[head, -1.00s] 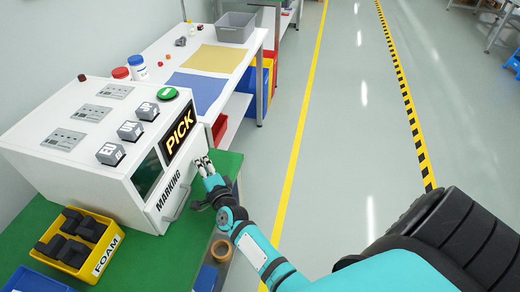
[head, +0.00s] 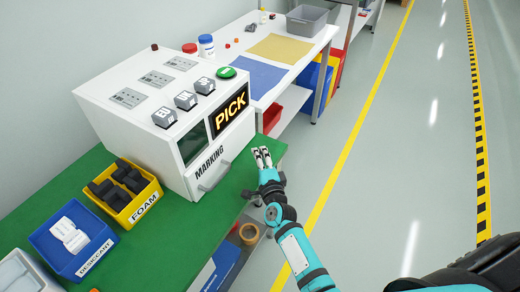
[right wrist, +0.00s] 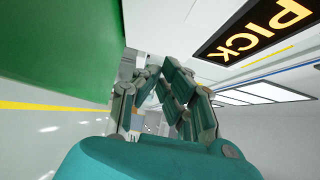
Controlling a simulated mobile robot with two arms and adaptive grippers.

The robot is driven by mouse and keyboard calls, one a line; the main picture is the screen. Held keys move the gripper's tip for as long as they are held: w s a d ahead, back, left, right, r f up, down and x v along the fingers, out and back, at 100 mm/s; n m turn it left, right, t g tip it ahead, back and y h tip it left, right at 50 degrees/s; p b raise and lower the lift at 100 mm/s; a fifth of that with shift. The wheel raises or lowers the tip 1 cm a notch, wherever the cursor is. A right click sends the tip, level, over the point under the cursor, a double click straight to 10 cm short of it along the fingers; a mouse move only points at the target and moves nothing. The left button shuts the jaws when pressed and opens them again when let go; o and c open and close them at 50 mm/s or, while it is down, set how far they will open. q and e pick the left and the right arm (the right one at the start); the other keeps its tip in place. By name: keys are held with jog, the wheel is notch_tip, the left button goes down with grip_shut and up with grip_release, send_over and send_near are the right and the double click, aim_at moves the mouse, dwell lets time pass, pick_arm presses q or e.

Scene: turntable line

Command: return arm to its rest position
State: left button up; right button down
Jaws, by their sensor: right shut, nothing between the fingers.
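My right gripper (head: 262,157) is shut and empty. In the head view it is over the right edge of the green table (head: 190,232), just right of the white marking machine (head: 150,140) and apart from its drawer handle. In the right wrist view my right gripper's fingers (right wrist: 165,75) come together with nothing held. The lit PICK sign (right wrist: 258,30) shows close at the upper right there; it also shows on the machine in the head view (head: 230,108). My left gripper is not in view.
A yellow foam bin (head: 135,208) and a blue desiccant bin (head: 72,250) stand on the table at left. Behind the machine is a white bench (head: 325,36) with mats and a grey tub (head: 308,22). The floor (head: 410,150) at right is clear.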

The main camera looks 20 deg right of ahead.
jog(key=s+a+f+n+g+y, duration=0.2)
jog(key=s+a+n+g+y, duration=0.15)
jog(key=s+n, duration=0.45)
jog(key=s+a+f+n+g+y, duration=0.1)
jog(key=s+a+n+g+y, duration=0.25)
jog(key=s+n, duration=0.5)
jog(key=s+d+n+g+h, duration=0.2)
jog(key=s+d+g, duration=0.15)
jog(key=s, duration=0.45)
jog(key=s+d+n+g+h, duration=0.2)
jog(key=s+n+g+h, duration=0.15)
jog(key=s, duration=0.55)
notch_tip(320, 180, down, 25)
jog(key=g, duration=0.2)
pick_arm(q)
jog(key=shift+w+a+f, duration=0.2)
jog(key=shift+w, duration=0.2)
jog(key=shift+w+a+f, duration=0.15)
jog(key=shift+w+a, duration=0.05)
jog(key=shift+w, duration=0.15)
pick_arm(e)
jog(key=s+d+f, duration=0.3)
jog(key=s+f, duration=1.5)
jog(key=shift+g+y, duration=0.35)
jog(key=shift+g, duration=0.05)
